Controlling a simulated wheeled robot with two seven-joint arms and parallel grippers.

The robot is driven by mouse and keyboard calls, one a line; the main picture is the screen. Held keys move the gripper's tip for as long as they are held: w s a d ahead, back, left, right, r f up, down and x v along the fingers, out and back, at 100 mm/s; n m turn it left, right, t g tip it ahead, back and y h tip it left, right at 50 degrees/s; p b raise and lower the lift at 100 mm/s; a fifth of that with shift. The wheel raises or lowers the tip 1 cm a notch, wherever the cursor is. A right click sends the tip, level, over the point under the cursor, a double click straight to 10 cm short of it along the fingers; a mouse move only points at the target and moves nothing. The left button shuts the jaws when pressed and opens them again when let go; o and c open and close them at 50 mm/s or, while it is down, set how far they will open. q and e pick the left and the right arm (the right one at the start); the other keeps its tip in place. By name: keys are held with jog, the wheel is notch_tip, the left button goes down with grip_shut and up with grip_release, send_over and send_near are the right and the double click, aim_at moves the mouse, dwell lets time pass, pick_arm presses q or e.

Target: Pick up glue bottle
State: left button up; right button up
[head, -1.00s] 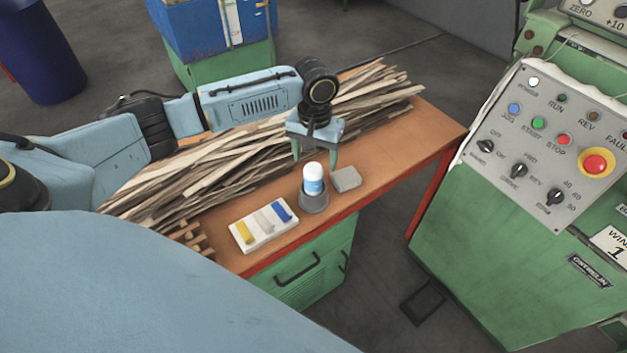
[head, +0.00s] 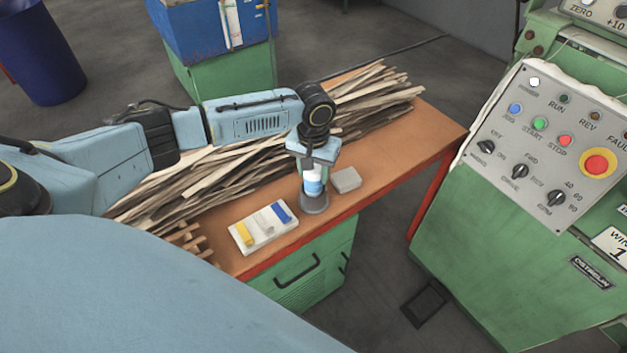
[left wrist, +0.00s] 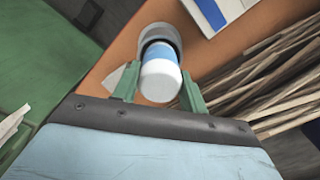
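The glue bottle (head: 313,184) is white with a blue band and stands upright in a grey round holder (head: 314,204) on the wooden bench. My left gripper (head: 312,172) is over the bottle from above, its fingers reaching down around the bottle's upper part. In the left wrist view the bottle (left wrist: 160,75) lies between the two green fingers of the left gripper (left wrist: 158,88), which are spread, with a small gap visible at the sides. Whether a finger touches the bottle is hard to tell. My right gripper is not in view.
A white tray (head: 239,232) with yellow, grey and blue pieces lies left of the holder. A grey block (head: 346,180) lies close on its right. A long pile of wood strips (head: 220,170) covers the back of the bench. A green control machine (head: 480,240) stands at right.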

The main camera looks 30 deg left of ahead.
pick_arm(q)
jog(key=shift+c, duration=1.4)
jog(key=shift+r, duration=0.1)
notch_tip(320, 180, up, 10)
jog(key=shift+r+p, duration=0.1)
jog(key=shift+p, duration=0.75)
notch_tip(320, 180, up, 7)
jog(key=p, duration=0.9)
jog(key=shift+p, duration=0.4)
